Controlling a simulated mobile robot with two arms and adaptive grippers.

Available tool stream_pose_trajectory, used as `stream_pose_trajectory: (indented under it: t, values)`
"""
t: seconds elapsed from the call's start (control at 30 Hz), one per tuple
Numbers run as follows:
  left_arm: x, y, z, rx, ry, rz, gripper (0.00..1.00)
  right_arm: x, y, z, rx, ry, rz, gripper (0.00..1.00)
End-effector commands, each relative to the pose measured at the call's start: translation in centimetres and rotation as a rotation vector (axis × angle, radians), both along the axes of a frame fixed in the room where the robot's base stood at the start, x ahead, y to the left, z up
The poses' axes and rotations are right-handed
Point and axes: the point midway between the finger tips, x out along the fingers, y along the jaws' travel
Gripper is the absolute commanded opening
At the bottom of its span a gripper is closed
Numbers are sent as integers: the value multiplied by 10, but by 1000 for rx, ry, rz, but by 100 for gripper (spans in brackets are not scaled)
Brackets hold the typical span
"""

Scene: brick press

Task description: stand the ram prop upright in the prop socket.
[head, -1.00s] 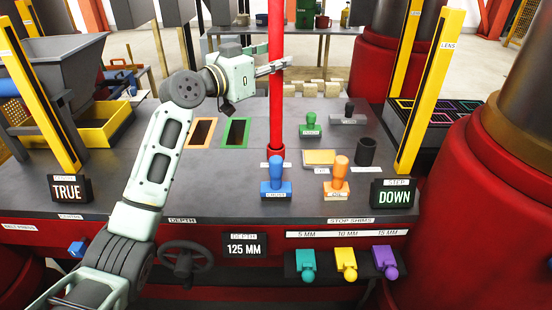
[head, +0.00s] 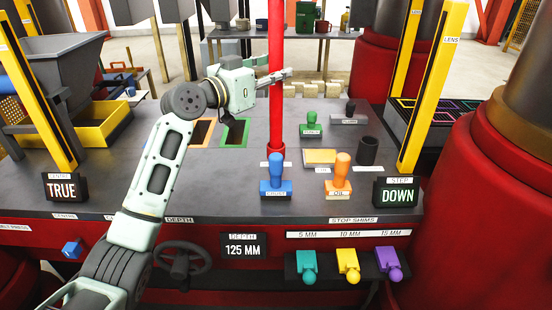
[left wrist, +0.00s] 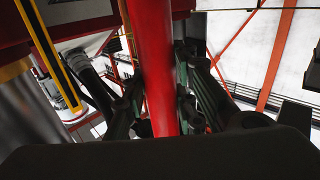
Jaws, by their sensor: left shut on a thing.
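The ram prop (head: 276,115) is a long red pole, standing upright in the head view. Its lower end is at the red ring of the prop socket (head: 276,151) on the grey deck, behind the blue-handled stamp. I cannot tell how deep it sits, and its top is out of the picture. My left gripper (head: 282,76) is at the pole, above the deck, shut on it. In the left wrist view the red pole (left wrist: 155,70) runs between the green-grey fingers (left wrist: 160,110). My right gripper is not in view.
Blue (head: 275,180) and orange (head: 340,178) stamps stand at the front of the deck. A green stamp (head: 312,124), a dark cup (head: 367,151) and a yellow block (head: 319,156) are right of the pole. Yellow posts (head: 431,90) rise at the sides. Open deck lies left of the pole.

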Motion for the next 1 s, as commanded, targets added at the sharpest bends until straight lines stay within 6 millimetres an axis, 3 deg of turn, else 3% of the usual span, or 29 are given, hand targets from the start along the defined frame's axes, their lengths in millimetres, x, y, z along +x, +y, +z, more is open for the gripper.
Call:
stream_pose_trajectory:
  t: [0.43, 0.47, 0.5, 0.7, 0.9, 1.0]
  values:
    - [0, 0, 4, -4, -7, 0, 0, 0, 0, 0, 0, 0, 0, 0]
    - [0, 0, 4, -4, -7, 0, 26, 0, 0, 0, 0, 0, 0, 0]
    - [0, 0, 4, -4, -7, 1, 30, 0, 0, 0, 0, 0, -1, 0]
    - [0, 0, 2, -3, -4, 0, 47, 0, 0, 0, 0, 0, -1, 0]
    - [0, 0, 1, -1, -1, 0, 47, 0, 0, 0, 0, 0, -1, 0]
    - [0, 0, -3, 3, 4, 0, 54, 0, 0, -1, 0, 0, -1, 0]
